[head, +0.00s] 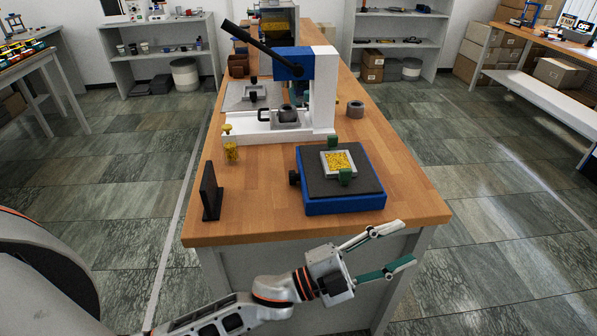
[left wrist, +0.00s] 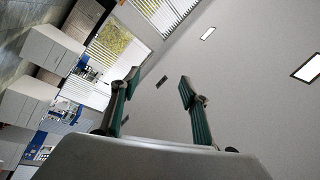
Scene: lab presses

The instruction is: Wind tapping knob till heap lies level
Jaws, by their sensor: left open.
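In the head view a blue tapping unit with a dark top plate (head: 312,180) sits near the front of the wooden bench. A black knob (head: 294,177) sticks out from its left side. On the plate, a pale square frame holds a yellow granular heap (head: 339,161), with green blocks at two of its edges. Whether the heap is level is too small to tell. My left gripper (head: 394,250) is open and empty in front of the bench's front edge, to the right of and nearer than the knob. It also shows open in the left wrist view (left wrist: 158,85). My right gripper is not in view.
A white and blue lever press (head: 322,90) stands behind the unit. A black upright plate (head: 210,190) and a small yellow-filled jar (head: 231,152) stand to the left. A grey ring (head: 355,109) lies right of the press. The bench's front right corner is clear.

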